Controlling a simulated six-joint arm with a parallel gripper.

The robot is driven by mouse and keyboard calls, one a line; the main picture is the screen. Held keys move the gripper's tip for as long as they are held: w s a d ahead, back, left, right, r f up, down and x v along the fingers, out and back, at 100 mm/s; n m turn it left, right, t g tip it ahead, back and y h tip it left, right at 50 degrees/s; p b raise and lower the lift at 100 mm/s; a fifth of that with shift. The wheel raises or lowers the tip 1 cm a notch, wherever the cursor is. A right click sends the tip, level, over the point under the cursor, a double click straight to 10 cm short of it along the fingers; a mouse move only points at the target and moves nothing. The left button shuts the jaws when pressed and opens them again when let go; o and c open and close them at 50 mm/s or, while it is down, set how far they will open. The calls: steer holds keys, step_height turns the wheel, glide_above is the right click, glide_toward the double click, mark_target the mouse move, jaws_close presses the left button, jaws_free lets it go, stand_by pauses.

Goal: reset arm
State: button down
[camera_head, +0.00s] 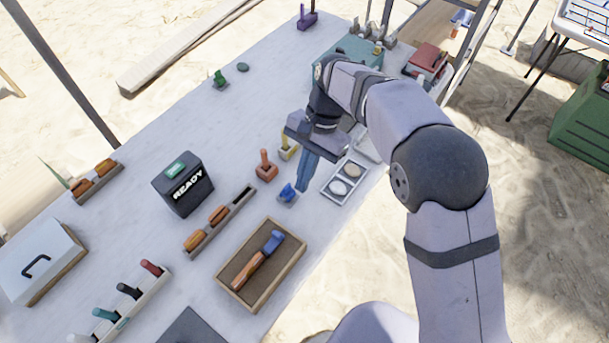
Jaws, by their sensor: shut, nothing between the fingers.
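My gripper (304,182) points down over the table (255,115), right of the middle. Its fingers are together with nothing between them. Its tips are just above and beside a small blue piece on a stand (288,193); I cannot tell whether they touch it. My arm comes in from the lower right and hides part of the table behind it.
A black READY box (183,186) stands left of my gripper. A wooden tray (223,262) holds a blue-and-orange tool. Close by are a red stamp-like piece (265,168), a yellow one (288,146) and a tray with round pieces (331,198). The upper left table is mostly clear.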

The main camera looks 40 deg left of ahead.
steer(key=d+f+n+t+h, duration=0.1)
steer(key=d+f+n+t, duration=0.1)
steer(key=d+f+n, duration=0.75)
steer(key=s+d+r+m, duration=0.2)
steer(key=d+r+m, duration=0.1)
steer(key=d, duration=0.9)
steer(key=s+d+r+m, duration=0.2)
steer(key=d, duration=1.1)
steer(key=w+d+r+m+t+y, duration=0.1)
steer(key=w+d+r+m+t, duration=0.1)
steer(key=d, duration=0.4)
step_height(320, 180, up, 2)
steer(key=shift+w+d+r+m, duration=0.1)
steer(key=shift+w+d+m, duration=0.1)
steer(key=shift+w+m, duration=0.85)
